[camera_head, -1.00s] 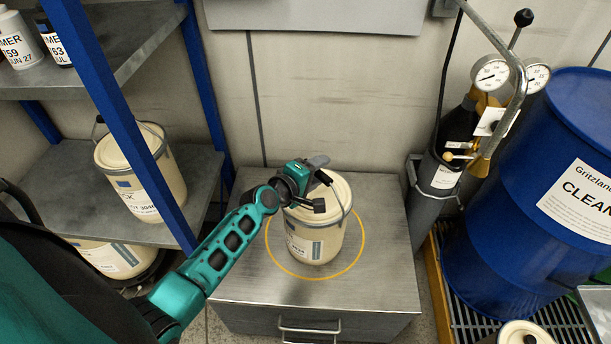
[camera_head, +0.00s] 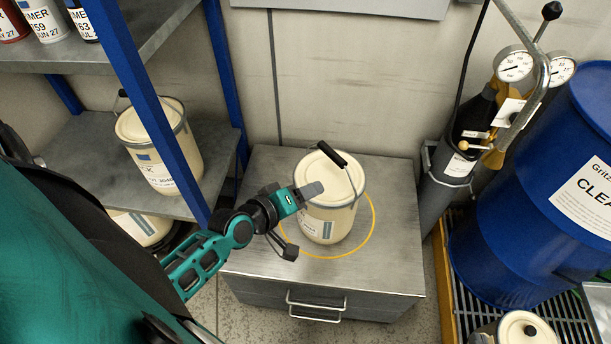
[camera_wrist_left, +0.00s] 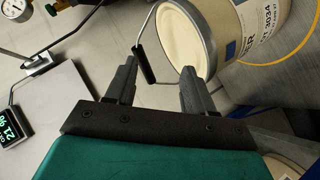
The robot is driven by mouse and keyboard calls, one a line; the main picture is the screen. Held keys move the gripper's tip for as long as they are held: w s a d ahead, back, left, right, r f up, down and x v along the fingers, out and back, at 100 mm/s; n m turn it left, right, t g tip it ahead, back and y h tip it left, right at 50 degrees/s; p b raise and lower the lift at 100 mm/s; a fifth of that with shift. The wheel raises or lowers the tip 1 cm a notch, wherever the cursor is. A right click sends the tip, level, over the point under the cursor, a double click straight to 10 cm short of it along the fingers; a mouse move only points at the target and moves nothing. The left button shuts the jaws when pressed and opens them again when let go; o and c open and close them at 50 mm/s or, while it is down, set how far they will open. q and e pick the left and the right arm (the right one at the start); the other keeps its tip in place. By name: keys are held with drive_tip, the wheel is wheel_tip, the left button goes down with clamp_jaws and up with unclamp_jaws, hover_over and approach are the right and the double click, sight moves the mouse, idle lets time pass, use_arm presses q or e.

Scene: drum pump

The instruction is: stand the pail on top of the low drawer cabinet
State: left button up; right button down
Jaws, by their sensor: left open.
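The cream pail (camera_head: 327,195) stands upright on top of the low drawer cabinet (camera_head: 385,240), inside a yellow ring marked on the cabinet top. Its lid is on, and its wire handle with a black grip (camera_head: 332,154) leans over the lid. My left gripper (camera_head: 300,208) is just left of the pail, open and empty. In the left wrist view, the pail (camera_wrist_left: 235,35) lies beyond the spread fingers (camera_wrist_left: 157,88), and the black handle grip (camera_wrist_left: 143,62) shows beyond the gap between them, with nothing held. My right gripper is not in view.
A shelf rack with a blue post (camera_head: 150,110) stands left, holding another cream pail (camera_head: 160,145). A gas cylinder with gauges (camera_head: 455,170) and a blue drum (camera_head: 535,200) stand right. Another pail (camera_head: 525,330) is at lower right. The cabinet's right side is clear.

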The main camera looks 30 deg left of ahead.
use_arm(q)
drive_tip(key=s+d+f+m+g, duration=0.1)
drive_tip(key=s+d+f+m, duration=0.2)
drive_tip(key=m, duration=0.9)
drive_tip(key=shift+s+d+g, duration=0.4)
drive_tip(key=shift+s+d, duration=1.35)
drive_tip(key=shift+s, duration=0.9)
